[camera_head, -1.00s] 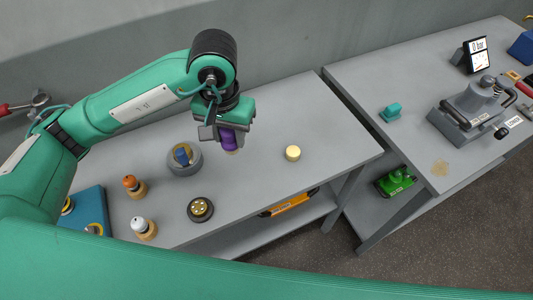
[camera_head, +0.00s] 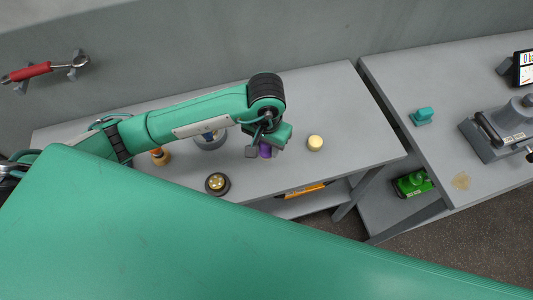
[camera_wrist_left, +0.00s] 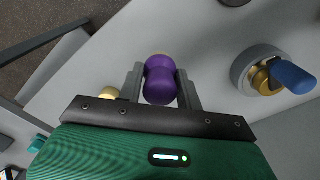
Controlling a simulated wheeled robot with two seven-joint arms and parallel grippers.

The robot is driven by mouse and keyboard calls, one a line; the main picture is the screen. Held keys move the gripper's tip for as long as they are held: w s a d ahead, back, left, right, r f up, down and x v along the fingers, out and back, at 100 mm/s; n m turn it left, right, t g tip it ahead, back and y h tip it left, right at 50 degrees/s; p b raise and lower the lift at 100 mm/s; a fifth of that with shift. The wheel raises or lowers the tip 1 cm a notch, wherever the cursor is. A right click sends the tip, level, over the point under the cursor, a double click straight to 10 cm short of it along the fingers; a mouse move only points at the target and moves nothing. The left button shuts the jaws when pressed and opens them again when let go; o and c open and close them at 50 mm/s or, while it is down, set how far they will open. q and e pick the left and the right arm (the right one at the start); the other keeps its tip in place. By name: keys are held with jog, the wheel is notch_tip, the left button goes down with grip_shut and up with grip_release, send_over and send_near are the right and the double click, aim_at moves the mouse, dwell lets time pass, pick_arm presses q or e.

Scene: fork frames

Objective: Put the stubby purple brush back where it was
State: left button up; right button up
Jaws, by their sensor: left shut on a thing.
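My left gripper (camera_head: 264,152) is shut on the stubby purple brush (camera_head: 265,150). The brush also shows between the two grey fingers in the left wrist view (camera_wrist_left: 160,80); it has a waisted purple handle with a tan end. The gripper holds it over the grey table (camera_head: 330,100), left of a pale yellow round piece (camera_head: 315,143) and up and right of a dark round holder with yellow spots (camera_head: 217,183). I cannot tell the brush's height above the table. My right gripper is not in view.
A grey round holder with a blue-handled piece (camera_wrist_left: 265,75) stands on the table. An orange-and-tan brush (camera_head: 160,157) is partly hidden at left. A second table (camera_head: 440,90) at right bears a teal block (camera_head: 422,116). A large green part hides the lower left.

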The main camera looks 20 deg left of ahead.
aim_at(267, 152)
pick_arm(q)
notch_tip(267, 152, down, 3)
jog(key=shift+f+p, duration=0.2)
jog(key=shift+p, duration=0.1)
notch_tip(267, 152, down, 3)
jog(key=shift+f+p, duration=0.2)
jog(key=shift+p, duration=0.25)
jog(key=shift+f, duration=0.1)
jog(key=o, duration=1)
